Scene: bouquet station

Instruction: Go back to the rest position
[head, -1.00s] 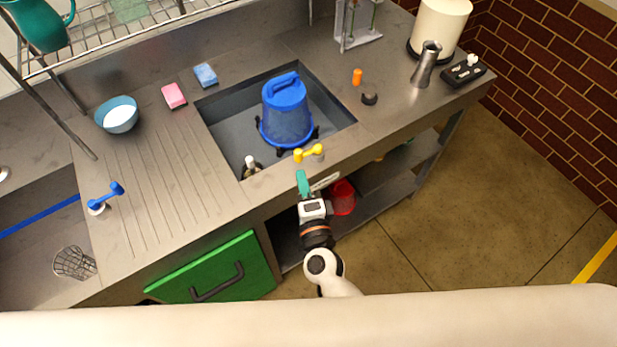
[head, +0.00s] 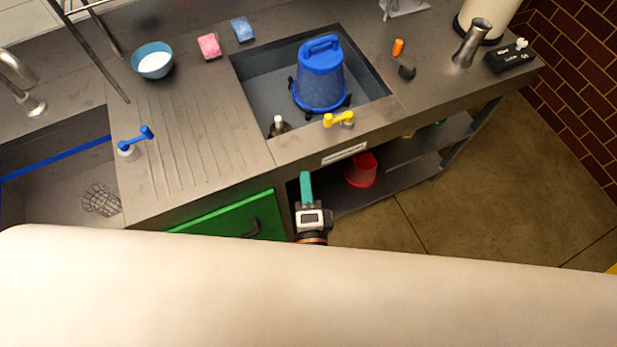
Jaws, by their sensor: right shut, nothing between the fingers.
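My right gripper (head: 306,188) shows at the lower middle of the head view, with teal fingers pointing up the picture. It is shut and empty, in front of the counter's front edge and left of a red bucket (head: 361,170) on the lower shelf. It touches nothing that I can see. My left gripper is not in view. A broad pale surface across the bottom of the view hides the rest of the right arm.
A yellow-handled tap (head: 338,120) sits at the counter's front edge. A green door (head: 232,218) is left of the gripper. A blue bowl (head: 152,60) and sponges (head: 209,46) lie behind. Floor (head: 470,190) is clear at right.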

